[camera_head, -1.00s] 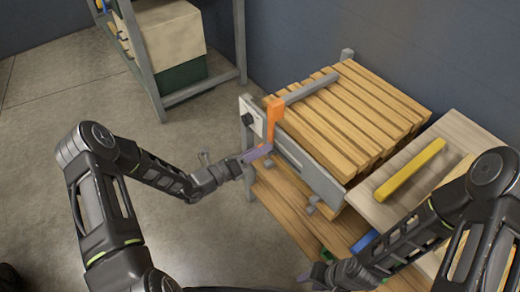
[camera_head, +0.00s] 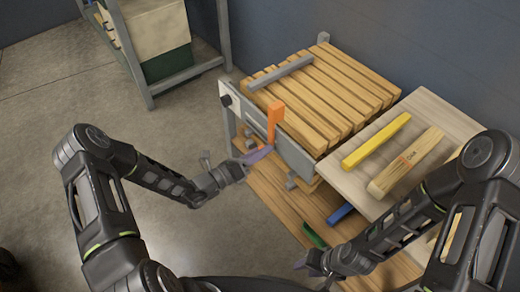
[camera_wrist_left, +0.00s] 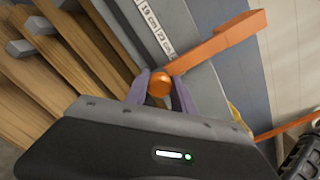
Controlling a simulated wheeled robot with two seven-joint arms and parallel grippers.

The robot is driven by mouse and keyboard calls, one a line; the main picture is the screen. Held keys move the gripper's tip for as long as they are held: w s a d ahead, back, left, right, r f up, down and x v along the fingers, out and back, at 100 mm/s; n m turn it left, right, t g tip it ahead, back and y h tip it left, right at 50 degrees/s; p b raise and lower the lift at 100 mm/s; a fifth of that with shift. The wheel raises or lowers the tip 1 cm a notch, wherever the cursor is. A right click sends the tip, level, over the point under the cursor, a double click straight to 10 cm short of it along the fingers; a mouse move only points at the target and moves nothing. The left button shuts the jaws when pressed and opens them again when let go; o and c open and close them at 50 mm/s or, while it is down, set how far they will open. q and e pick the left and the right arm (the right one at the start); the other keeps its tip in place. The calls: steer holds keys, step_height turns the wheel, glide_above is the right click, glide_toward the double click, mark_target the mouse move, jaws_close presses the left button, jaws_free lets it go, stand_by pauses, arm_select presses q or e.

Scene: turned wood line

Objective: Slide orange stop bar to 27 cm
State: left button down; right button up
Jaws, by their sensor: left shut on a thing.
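The orange stop bar (camera_head: 275,122) stands on the grey front rail (camera_head: 297,155) of the slatted wooden table, right of the rail's left end. In the left wrist view its long orange arm (camera_wrist_left: 222,42) crosses the rail beside a white scale strip (camera_wrist_left: 157,28) with small cm labels, which look like 19 and 23. My left gripper (camera_head: 262,154) is at the bar's lower end. Its purple fingers (camera_wrist_left: 159,88) are shut on the round orange knob (camera_wrist_left: 158,84). My right gripper (camera_head: 307,263) is low at the front, away from the bar; its jaw opening is unclear.
A grey bar (camera_head: 281,73) lies across the wooden slats (camera_head: 330,85). At right, a pale board (camera_head: 348,185) carries a yellow bar (camera_head: 376,140) and a wooden block (camera_head: 405,162). Blue (camera_head: 340,214) and green (camera_head: 313,235) pieces lie on the lower shelf. A grey rack (camera_head: 222,40) stands behind.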

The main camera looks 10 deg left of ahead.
arm_select(q)
steer(key=c, duration=1.1)
jaws_free()
steer(key=shift+s+d, duration=0.15)
steer(key=shift+d, duration=0.05)
steer(key=shift+o, duration=0.2)
steer(key=v, duration=0.8)
